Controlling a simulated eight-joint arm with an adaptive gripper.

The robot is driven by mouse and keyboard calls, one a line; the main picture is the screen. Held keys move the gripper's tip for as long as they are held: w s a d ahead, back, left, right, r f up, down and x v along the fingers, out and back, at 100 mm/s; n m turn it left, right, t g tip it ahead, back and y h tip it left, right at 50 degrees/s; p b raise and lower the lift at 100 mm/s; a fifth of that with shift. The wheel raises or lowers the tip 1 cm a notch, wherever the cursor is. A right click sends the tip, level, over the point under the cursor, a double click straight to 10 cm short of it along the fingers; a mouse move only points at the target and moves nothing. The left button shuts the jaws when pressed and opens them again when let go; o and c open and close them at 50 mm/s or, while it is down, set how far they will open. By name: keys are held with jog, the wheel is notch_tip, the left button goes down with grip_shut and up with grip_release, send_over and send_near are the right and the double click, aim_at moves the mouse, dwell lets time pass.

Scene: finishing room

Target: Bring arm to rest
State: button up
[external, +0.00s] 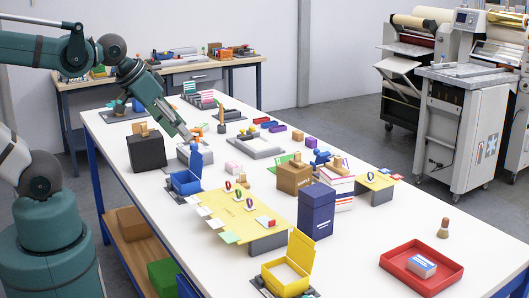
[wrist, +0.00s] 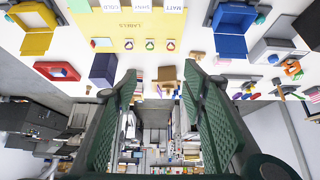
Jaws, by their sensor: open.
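My gripper (external: 188,135) is at the end of my green arm, above the far left part of the white table (external: 335,248). Its tip appears close to the open blue box (external: 186,183) in the picture, but I cannot tell the gap. In the wrist view my gripper (wrist: 160,72) shows two green textured fingers spread apart, with nothing held between them. That view looks out over the table edge, with the table upside down along the top. My arm is bent, reaching over the table from the left.
A black box (external: 146,153), a tall navy box (external: 317,212), a cardboard box (external: 294,178), an open yellow box (external: 288,272) and a red tray (external: 421,268) stand on the table. A yellow board (external: 240,213) carries small tags. The front right tabletop has some clear room.

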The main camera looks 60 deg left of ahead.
notch_tip(320, 180, down, 6)
jog(key=b, duration=0.5)
jog(key=shift+f, duration=0.1)
dwell(0.9)
